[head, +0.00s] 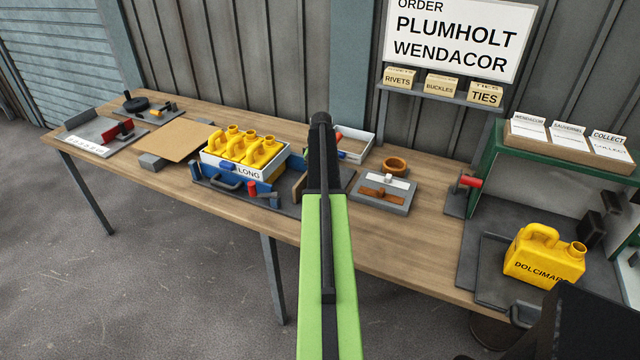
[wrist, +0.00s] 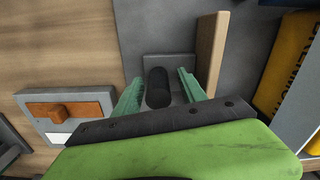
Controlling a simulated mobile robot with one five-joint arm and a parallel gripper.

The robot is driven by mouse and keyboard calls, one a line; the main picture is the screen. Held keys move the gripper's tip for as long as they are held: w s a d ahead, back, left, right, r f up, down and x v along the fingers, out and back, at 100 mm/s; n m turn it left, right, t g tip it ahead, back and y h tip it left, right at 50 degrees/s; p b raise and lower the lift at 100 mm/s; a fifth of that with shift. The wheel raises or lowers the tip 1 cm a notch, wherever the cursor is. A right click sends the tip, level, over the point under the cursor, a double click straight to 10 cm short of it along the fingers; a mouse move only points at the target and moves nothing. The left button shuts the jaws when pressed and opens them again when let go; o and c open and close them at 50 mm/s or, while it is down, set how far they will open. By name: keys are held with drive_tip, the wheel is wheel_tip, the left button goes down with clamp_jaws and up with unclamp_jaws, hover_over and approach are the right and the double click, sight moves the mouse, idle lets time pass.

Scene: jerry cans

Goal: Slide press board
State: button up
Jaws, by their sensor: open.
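In the wrist view my gripper (wrist: 159,80) is open, its two green fingers on either side of a black knob (wrist: 158,92) on a grey block. Narrow gaps show beside the knob; I cannot tell the height of the fingertips against it. An upright wooden board (wrist: 210,50), apparently the press board, stands just right of the right finger. In the head view the board (head: 299,187) shows at the right end of a carton (head: 215,169) marked LONG, holding several yellow jerry cans (head: 243,146). My arm hides the gripper and knob there.
A grey fixture with a brown block (head: 378,192) lies right of my arm; it also shows in the wrist view (wrist: 68,110). A white tray (head: 357,146) is behind. A jerry can marked DOLCIMAR (head: 545,258) stands far right. Bare bench top (head: 415,240) lies between.

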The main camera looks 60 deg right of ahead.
wheel_tip(320, 180, up, 17)
drive_tip(key=p, duration=1.7)
drive_tip(key=shift+r, duration=0.15)
